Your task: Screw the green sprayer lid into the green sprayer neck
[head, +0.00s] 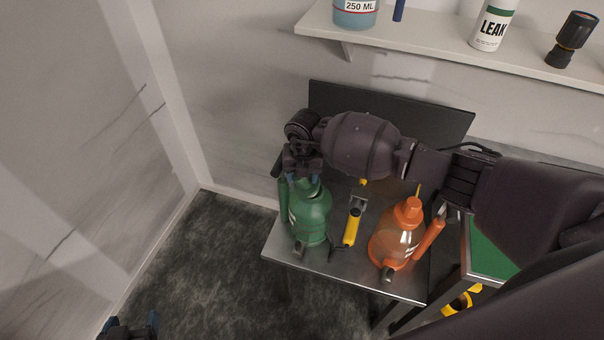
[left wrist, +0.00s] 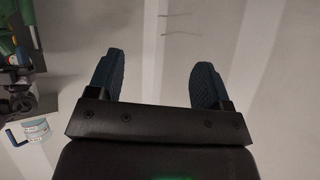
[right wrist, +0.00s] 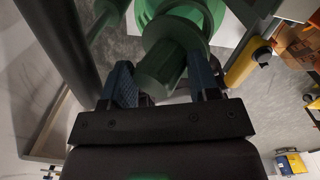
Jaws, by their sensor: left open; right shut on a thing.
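The green sprayer (head: 311,215) stands upright at the left end of the metal bench in the head view. My right gripper (head: 304,178) is directly above its top. In the right wrist view the green lid (right wrist: 160,72) is between the fingers of my right gripper (right wrist: 163,85), which is shut on it. The sprayer body (right wrist: 205,12) shows just beyond the lid. The lid lines up roughly with the neck, but I cannot tell whether its thread is engaged. My left gripper (head: 130,328) is low at the bottom left, away from the bench. It is open and empty in the left wrist view (left wrist: 157,80).
An orange sprayer (head: 398,237) stands to the right on the bench. A yellow-handled tool (head: 352,225) lies between the sprayers. A shelf (head: 435,54) with bottles is above. My right arm spans over the bench from the right. Open floor (head: 205,280) lies left of the bench.

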